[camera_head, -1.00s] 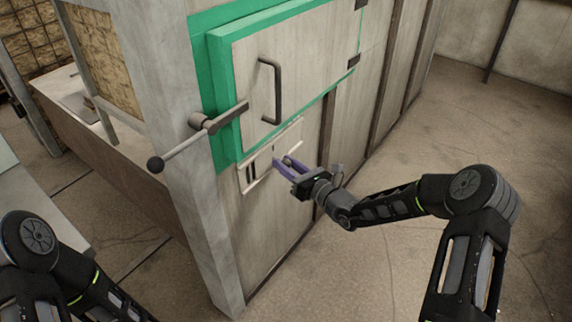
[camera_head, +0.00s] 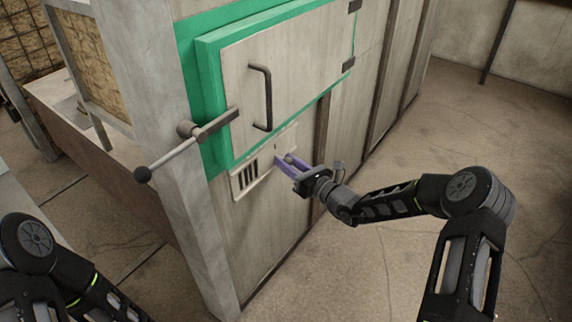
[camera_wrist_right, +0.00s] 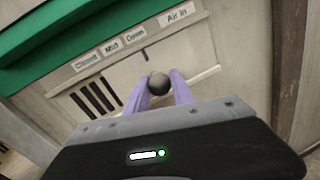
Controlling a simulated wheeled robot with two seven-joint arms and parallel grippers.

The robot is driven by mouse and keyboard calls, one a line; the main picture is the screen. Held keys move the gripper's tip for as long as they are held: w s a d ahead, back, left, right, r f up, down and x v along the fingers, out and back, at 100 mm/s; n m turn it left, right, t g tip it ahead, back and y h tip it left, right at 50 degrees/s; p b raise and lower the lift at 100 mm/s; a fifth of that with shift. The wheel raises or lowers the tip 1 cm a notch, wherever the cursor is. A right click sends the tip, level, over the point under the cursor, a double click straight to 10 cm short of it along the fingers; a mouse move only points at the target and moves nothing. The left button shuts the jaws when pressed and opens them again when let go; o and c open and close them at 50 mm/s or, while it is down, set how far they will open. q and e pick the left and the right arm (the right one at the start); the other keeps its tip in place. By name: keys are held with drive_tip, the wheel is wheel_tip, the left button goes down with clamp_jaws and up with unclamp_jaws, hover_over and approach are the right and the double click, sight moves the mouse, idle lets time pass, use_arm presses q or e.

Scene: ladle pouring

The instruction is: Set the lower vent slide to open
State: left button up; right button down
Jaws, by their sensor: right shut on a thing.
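The vent slide (camera_head: 276,152) is a pale plate set in the wall below the green-framed door. Several dark slots (camera_wrist_right: 93,98) show uncovered at its left. My right gripper (camera_head: 283,161), with purple fingers, is shut on the slide's round dark knob (camera_wrist_right: 158,84), which sits between the fingertips in the wrist view. Labels above the slide appear to read Closed, Mid and Open (camera_wrist_right: 135,34), with an Air in label (camera_wrist_right: 177,14) to the right. A thin dark mark on the slide appears roughly in line with Open. My left gripper is out of view.
The door has a dark handle (camera_head: 264,98) and a lever latch (camera_head: 190,143) that sticks out to the left with a ball end. The wall corner post stands left of the vent. The floor (camera_head: 370,270) to the right is clear.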

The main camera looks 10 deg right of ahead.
drive_tip(key=shift+w+d, duration=0.1)
drive_tip(key=shift+d, duration=0.15)
drive_tip(key=c, duration=1.3)
unclamp_jaws()
drive_tip(key=shift+d, duration=0.1)
drive_tip(key=shift+o, duration=1)
drive_tip(key=p+v, duration=0.1)
drive_tip(key=v, duration=0.6)
drive_tip(key=shift+s, duration=0.35)
